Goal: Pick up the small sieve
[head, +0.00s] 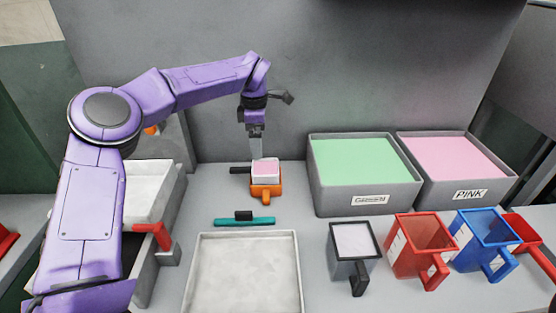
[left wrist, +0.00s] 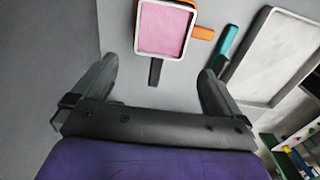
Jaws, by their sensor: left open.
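The small sieve appears to be the white-rimmed square piece with a pink face (head: 265,168) and a dark handle pointing left. It sits on an orange piece (head: 266,190) whose handle points toward the front. In the left wrist view the sieve (left wrist: 163,30) is at the top centre, its black handle pointing down between my fingers, with the orange handle (left wrist: 203,33) to its right. My left gripper (head: 256,154) is above and just behind the sieve; its fingers also show spread and empty in the left wrist view (left wrist: 156,78). My right gripper is not in view.
A teal tool (head: 245,221) and a pale tray (head: 297,265) lie in front. Grey bins of green (head: 365,197) and pink (head: 452,192) material stand right. Grey (head: 353,270), red (head: 408,262) and blue (head: 470,255) jugs stand front right. A red lever (head: 152,232) is left.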

